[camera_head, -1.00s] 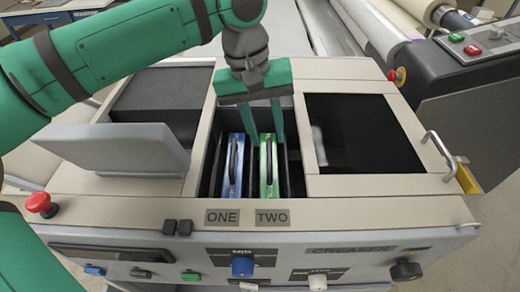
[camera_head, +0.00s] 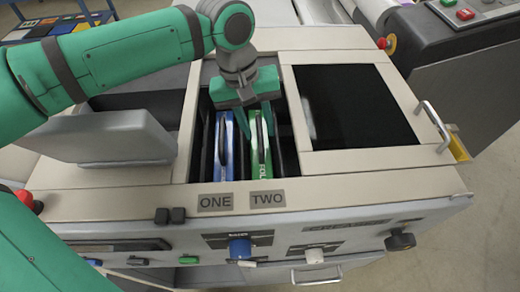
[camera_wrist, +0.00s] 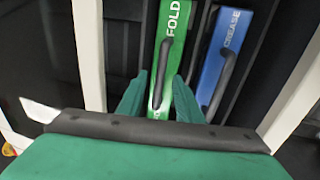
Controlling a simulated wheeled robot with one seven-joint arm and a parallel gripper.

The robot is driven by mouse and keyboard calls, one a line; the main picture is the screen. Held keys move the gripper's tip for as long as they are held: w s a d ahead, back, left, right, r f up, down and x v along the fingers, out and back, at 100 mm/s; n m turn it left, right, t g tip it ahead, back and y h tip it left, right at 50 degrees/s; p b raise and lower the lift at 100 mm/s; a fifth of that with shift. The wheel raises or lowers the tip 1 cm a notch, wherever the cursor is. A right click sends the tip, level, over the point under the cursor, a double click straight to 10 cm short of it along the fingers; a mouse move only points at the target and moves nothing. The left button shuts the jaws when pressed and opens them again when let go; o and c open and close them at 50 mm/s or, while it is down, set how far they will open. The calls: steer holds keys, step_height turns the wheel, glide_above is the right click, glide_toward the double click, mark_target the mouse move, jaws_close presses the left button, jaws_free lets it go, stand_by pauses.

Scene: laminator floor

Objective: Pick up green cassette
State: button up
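The green cassette (camera_head: 261,152) stands upright in the slot bay of the machine, above the label TWO. It has a dark handle on top, and the wrist view shows the green cassette (camera_wrist: 170,55) marked FOLD. The blue cassette (camera_head: 224,150) stands to its left, above the label ONE; the wrist view shows the blue cassette (camera_wrist: 222,60) marked CREASE. My gripper (camera_head: 256,127) reaches down into the bay with its fingers apart. In the wrist view my gripper (camera_wrist: 157,98) has one finger on each side of the green cassette, near its handle. I see no clear contact.
The bay has a pale frame (camera_head: 192,125) and dark inner walls. A raised grey lid (camera_head: 105,138) stands to the left. A dark panel (camera_head: 355,105) and a metal handle (camera_head: 433,122) lie to the right. Knobs and buttons line the front.

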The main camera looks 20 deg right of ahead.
steer(key=shift+d+f, duration=0.2)
steer(key=shift+f, duration=0.8)
jaws_close()
stand_by(0.7)
